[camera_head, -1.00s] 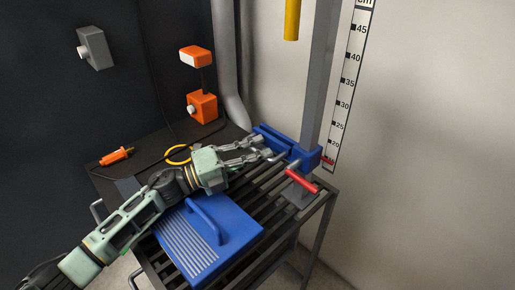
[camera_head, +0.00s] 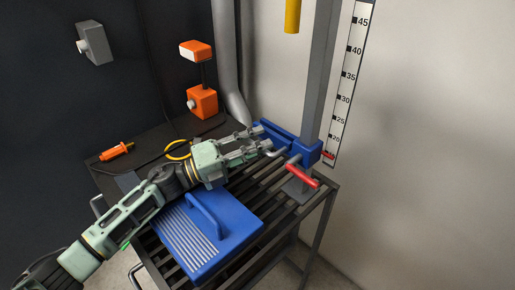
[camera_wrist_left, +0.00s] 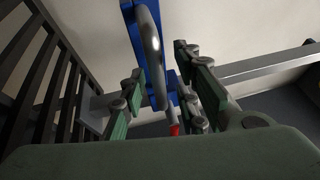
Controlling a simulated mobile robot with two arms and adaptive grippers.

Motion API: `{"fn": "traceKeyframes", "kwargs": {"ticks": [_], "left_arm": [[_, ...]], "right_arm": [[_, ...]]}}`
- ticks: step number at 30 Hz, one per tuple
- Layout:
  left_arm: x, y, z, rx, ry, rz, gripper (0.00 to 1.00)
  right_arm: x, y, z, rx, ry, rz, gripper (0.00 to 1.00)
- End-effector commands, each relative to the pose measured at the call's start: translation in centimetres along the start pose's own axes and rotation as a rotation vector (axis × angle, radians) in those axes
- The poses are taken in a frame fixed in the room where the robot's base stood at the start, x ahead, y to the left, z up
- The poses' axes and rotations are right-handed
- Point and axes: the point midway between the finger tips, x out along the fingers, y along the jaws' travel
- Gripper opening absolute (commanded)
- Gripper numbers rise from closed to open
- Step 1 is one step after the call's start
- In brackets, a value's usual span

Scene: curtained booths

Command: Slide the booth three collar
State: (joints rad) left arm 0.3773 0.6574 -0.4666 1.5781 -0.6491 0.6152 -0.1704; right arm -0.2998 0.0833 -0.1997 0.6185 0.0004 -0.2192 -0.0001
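The blue collar (camera_head: 307,153) sits low on an upright grey post (camera_head: 321,75), with a red lever (camera_head: 302,176) at its front. A curved grey metal handle (camera_wrist_left: 152,42) joins the collar's blue body (camera_wrist_left: 168,70) in the left wrist view. My left gripper (camera_head: 266,138) reaches in from the left, just left of the collar. In the left wrist view its fingers are apart, with the handle and blue body showing between and beyond them. Whether a finger touches the handle cannot be told. The red lever also shows there (camera_wrist_left: 174,130). My right gripper is not in view.
A blue case (camera_head: 230,217) with a handle lies on the slatted cart (camera_head: 270,196) below my left arm. A scale (camera_head: 348,85) with a red pointer (camera_head: 329,156) is on the wall. Orange boxes (camera_head: 202,103) and an orange tool (camera_head: 117,151) are behind and left.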

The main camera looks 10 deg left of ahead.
Motion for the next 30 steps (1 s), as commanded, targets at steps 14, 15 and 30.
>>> {"fn": "traceKeyframes", "kwargs": {"ticks": [14, 15, 30], "left_arm": [[1.4, -8.6, 0.6, 0.008, 0.001, -0.004, 0.29], [1.5, -8.9, 0.6, 0.006, 0.0, -0.004, 0.29], [1.3, -9.4, 0.7, 0.004, 0.0, -0.004, 0.29]], "right_arm": [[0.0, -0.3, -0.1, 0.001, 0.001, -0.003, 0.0], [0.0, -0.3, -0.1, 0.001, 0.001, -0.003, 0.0], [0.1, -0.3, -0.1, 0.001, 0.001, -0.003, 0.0]]}}
